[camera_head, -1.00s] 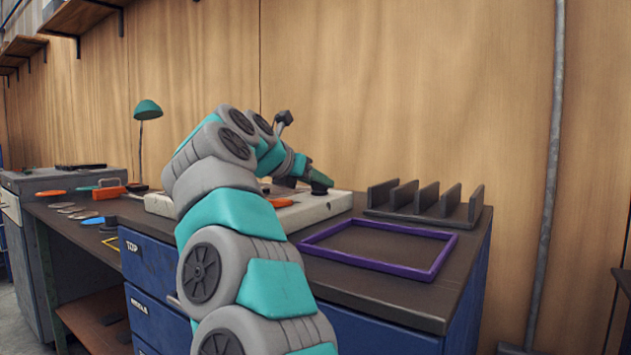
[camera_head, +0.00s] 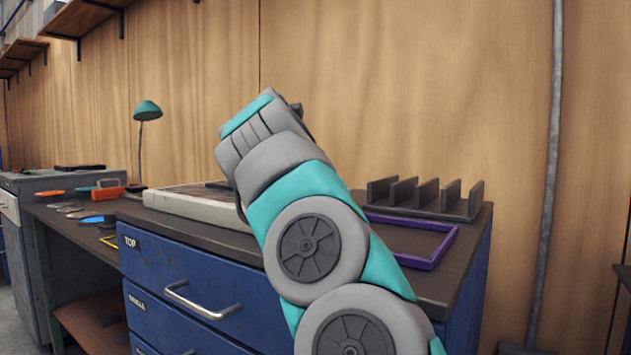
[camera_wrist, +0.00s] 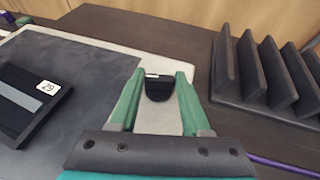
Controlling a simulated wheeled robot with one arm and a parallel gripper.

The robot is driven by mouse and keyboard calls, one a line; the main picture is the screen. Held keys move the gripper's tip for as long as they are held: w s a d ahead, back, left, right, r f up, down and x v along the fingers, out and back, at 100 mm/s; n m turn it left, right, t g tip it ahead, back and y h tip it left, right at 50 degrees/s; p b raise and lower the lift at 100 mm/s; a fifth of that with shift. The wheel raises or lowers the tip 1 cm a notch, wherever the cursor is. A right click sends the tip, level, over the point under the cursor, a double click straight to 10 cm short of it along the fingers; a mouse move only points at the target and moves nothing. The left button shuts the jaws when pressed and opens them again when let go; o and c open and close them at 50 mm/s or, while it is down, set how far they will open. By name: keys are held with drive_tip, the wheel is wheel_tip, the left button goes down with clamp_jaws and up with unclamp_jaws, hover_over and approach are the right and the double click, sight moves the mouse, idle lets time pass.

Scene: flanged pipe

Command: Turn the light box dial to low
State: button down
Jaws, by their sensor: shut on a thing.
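The light box (camera_head: 185,207) is a low white box with a dark top panel, on the bench in the head view. Its pale rim (camera_wrist: 110,48) also shows in the wrist view. The dial (camera_wrist: 159,88) is a small black knob with a light mark at its far edge, on the pale corner of the box. My gripper (camera_wrist: 165,77) has its two green fingers on either side of the dial and is shut on it. In the head view my arm hides the gripper and the dial. No low label is readable.
A black case with a "29" tag (camera_wrist: 30,100) lies on the panel, left of the dial. A dark slotted rack (camera_wrist: 275,75) stands to the right. A purple frame (camera_head: 437,247) lies at the bench front, partly behind my arm. Blue drawers (camera_head: 200,290) are below.

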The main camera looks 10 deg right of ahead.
drive_tip(key=n+y+p, duration=0.1)
drive_tip(key=n+t+y, duration=0.1)
drive_tip(key=n+y, duration=0.1)
drive_tip(key=shift+s+d+r+t+y+p, duration=0.1)
drive_tip(key=shift+d+r+t+y+p, duration=0.1)
drive_tip(key=shift+d+t+y+p, duration=0.15)
drive_tip(key=n+y, duration=0.2)
drive_tip(key=y, duration=0.1)
drive_tip(key=shift+f+n+t, duration=0.1)
drive_tip(key=shift+n+t, duration=0.15)
drive_tip(key=shift+n, duration=0.05)
drive_tip(key=shift+d+n+y, duration=0.2)
drive_tip(key=shift+n+y, duration=0.8)
drive_tip(key=shift+y, duration=0.25)
drive_tip(key=shift+d+n+g+y, duration=0.15)
drive_tip(key=shift+n+g+y, duration=0.75)
drive_tip(key=shift+n+y, duration=1.3)
drive_tip(key=shift+w+d+r+n+g+y+p, duration=0.15)
drive_tip(key=shift+n+g+y, duration=0.25)
drive_tip(key=shift+n+y, duration=0.2)
drive_tip(key=shift+w+d+r+n+g+y+p, duration=0.15)
drive_tip(key=shift+n+g+y, duration=0.25)
drive_tip(key=shift+n+y, duration=0.2)
drive_tip(key=shift+f+n+g+y, duration=0.4)
drive_tip(key=shift+c, duration=1.8)
unclamp_jaws()
drive_tip(key=shift+s, duration=0.15)
